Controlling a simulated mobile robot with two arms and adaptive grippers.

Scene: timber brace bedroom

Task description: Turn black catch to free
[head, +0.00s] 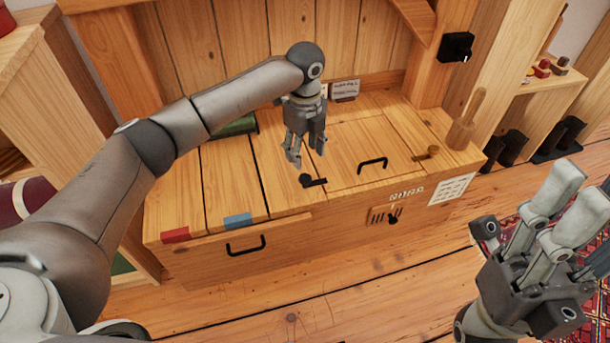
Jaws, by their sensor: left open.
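The black catch (312,181) is a small dark knob with a short arm, on the wooden chest top (235,180) at the left edge of a hatch panel (350,150). Its arm points right, toward the panel. My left gripper (306,156) is open, pointing down just above and behind the catch. It looks empty and apart from the catch. My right gripper (560,215) is at the lower right, far from the catch, with its fingers pointing up. Its opening is unclear.
A black handle (372,163) stands on the hatch, with a brass catch (430,153) at its right. A wooden peg (467,120) rises at the right corner. The chest front has a drawer handle (246,246) and a slotted dark lever (393,216).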

